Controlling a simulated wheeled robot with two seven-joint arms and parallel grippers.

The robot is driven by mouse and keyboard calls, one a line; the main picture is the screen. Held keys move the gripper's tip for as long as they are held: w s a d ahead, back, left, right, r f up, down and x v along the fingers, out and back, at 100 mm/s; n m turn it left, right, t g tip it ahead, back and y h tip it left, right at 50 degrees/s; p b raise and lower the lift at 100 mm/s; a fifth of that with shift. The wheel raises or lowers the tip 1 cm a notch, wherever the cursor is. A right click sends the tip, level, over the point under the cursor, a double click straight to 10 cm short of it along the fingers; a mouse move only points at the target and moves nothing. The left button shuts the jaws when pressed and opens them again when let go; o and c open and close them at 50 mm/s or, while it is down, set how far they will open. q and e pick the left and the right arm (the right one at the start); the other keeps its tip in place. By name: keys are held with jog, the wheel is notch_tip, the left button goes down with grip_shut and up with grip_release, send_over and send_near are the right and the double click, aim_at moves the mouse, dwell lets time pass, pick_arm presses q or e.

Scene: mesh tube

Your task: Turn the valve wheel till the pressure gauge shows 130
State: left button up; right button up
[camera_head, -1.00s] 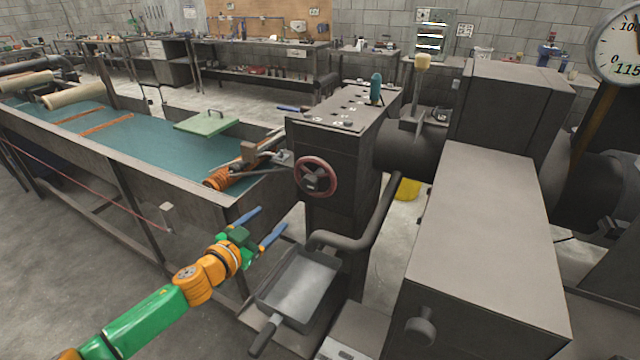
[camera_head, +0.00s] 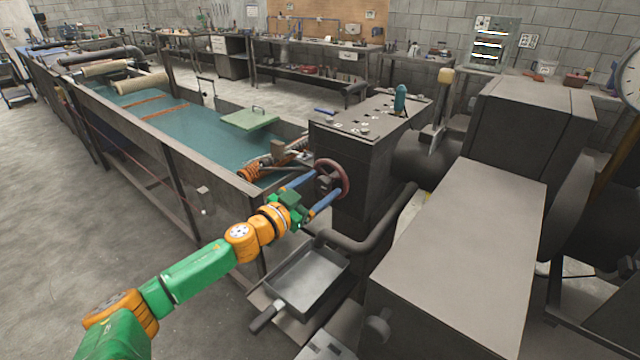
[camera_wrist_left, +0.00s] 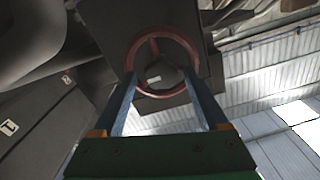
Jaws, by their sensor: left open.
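The red valve wheel (camera_head: 332,179) is mounted on the side of the dark machine cabinet. It also shows in the left wrist view (camera_wrist_left: 161,41), with its dark hub in the middle. My left gripper (camera_head: 318,190) is open, with its two blue fingers pointing at the wheel. The fingers reach toward opposite sides of the rim; I cannot tell whether they touch it. The pressure gauge (camera_head: 631,80) is cut off at the right edge of the head view, and its reading cannot be seen. My right gripper is not in view.
Below the wheel is a grey metal tray (camera_head: 306,279) with a handle. A bent dark pipe (camera_head: 375,237) runs just right of it. A long trough (camera_head: 215,133) with a green lid (camera_head: 250,118) lies to the left. A large grey machine housing (camera_head: 465,255) fills the right foreground.

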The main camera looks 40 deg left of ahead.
pick_arm(q)
jog(key=shift+w+a+f, duration=0.1)
jog(key=shift+w+a, duration=0.05)
jog(key=shift+a, duration=0.05)
jog(key=shift+d, duration=0.1)
grip_shut()
